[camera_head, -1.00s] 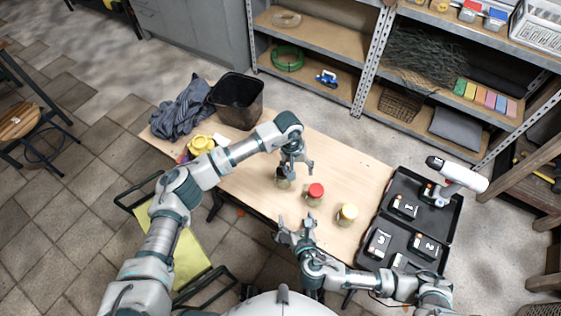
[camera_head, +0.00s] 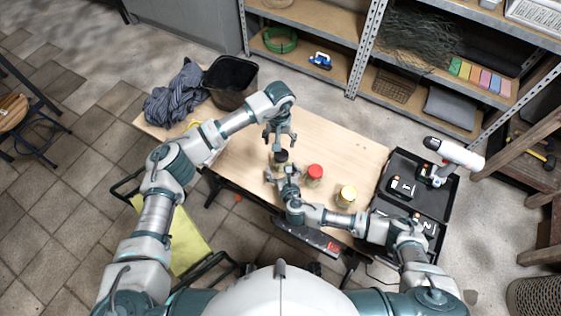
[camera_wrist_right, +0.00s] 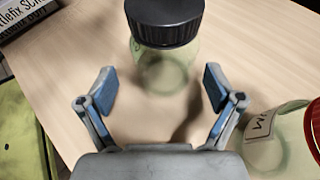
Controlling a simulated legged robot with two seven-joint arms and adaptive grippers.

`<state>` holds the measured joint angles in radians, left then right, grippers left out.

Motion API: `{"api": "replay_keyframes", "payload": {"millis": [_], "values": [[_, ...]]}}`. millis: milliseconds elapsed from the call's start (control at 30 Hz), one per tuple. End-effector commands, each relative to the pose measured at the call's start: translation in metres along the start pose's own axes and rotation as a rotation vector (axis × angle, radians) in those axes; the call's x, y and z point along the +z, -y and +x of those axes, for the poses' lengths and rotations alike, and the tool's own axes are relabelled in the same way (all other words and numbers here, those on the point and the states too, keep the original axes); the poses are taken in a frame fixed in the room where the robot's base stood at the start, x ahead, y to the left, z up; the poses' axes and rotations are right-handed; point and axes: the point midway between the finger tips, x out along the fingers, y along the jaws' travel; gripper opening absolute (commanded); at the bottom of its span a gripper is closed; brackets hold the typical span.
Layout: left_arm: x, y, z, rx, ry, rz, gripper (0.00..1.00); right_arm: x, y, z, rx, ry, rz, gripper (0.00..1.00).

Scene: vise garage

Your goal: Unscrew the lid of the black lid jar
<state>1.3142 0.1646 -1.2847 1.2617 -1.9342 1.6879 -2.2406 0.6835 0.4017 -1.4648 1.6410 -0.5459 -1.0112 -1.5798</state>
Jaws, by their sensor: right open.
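The black lid jar (camera_head: 281,157) stands upright on the wooden table (camera_head: 345,150), glass with a dark ridged lid. In the right wrist view the jar (camera_wrist_right: 165,65) is just beyond my right gripper (camera_wrist_right: 159,82), which is open; its fingertips flank the lower jar without visible contact. In the head view my right gripper (camera_head: 283,171) is on the near side of the jar and partly hides it. My left gripper (camera_head: 280,141) comes from above on the far side, fingers apart and pointing down near the lid; it appears empty.
A red lid jar (camera_head: 315,171) stands close to the right, also beside my right gripper in the wrist view (camera_wrist_right: 280,142). A black open case (camera_head: 440,201) fills the right end. A dark bin (camera_head: 231,82) and grey cloth (camera_head: 176,98) are back left.

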Motion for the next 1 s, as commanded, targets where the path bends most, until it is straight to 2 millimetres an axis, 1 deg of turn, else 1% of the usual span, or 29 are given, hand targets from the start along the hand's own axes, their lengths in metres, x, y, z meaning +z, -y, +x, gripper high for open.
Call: {"api": "replay_keyframes", "payload": {"millis": [33,100,200,333,567,600,667,700,767,800,867,900,933,967,1000], "values": [[0.000,-0.002,0.000,-0.001,0.000,0.001,0.74,0.001,0.001,0.008,-0.001,0.002,0.000,0.91],[0.000,-0.003,0.000,-0.003,0.000,0.001,0.74,0.000,0.003,0.018,-0.001,0.002,0.001,0.91],[0.000,-0.004,0.000,-0.004,-0.001,0.001,0.74,0.000,0.003,0.027,0.000,0.001,0.003,0.91],[0.000,-0.006,-0.001,-0.005,-0.001,0.002,0.74,0.000,0.004,0.032,0.001,0.002,0.005,0.91],[0.000,-0.003,0.000,-0.002,0.000,0.001,0.74,0.000,0.002,0.034,0.001,0.001,0.003,0.91],[0.000,-0.002,0.000,-0.002,0.000,0.001,0.74,0.000,0.002,0.034,0.000,0.001,0.002,0.89],[0.000,-0.001,0.000,-0.001,0.000,0.000,0.74,0.000,0.001,0.034,0.000,0.001,0.001,0.74],[0.000,-0.001,0.000,0.000,0.000,0.000,0.74,0.000,0.001,0.034,0.000,0.001,0.001,0.64],[0.000,-0.001,0.000,0.000,0.000,0.000,0.74,0.000,0.001,0.034,0.000,0.001,0.000,0.49],[0.000,-0.001,0.000,0.000,0.000,0.000,0.74,0.000,0.001,0.034,-0.001,0.001,0.000,0.39],[0.000,-0.001,0.000,-0.001,0.000,0.000,0.74,0.000,0.001,0.034,0.000,0.001,0.001,0.24],[0.000,-0.002,0.000,-0.001,0.000,0.001,0.74,0.000,0.002,0.033,0.000,0.001,0.002,0.14],[0.000,-0.003,0.000,-0.002,0.000,0.001,0.74,0.000,0.002,0.033,0.000,0.001,0.002,0.06],[0.000,-0.003,0.000,-0.002,0.000,0.001,0.74,0.000,0.002,0.033,0.000,0.001,0.003,0.00],[0.000,-0.003,0.000,-0.002,-0.001,0.002,0.74,0.000,0.002,0.033,0.001,0.001,0.003,0.00]]}}
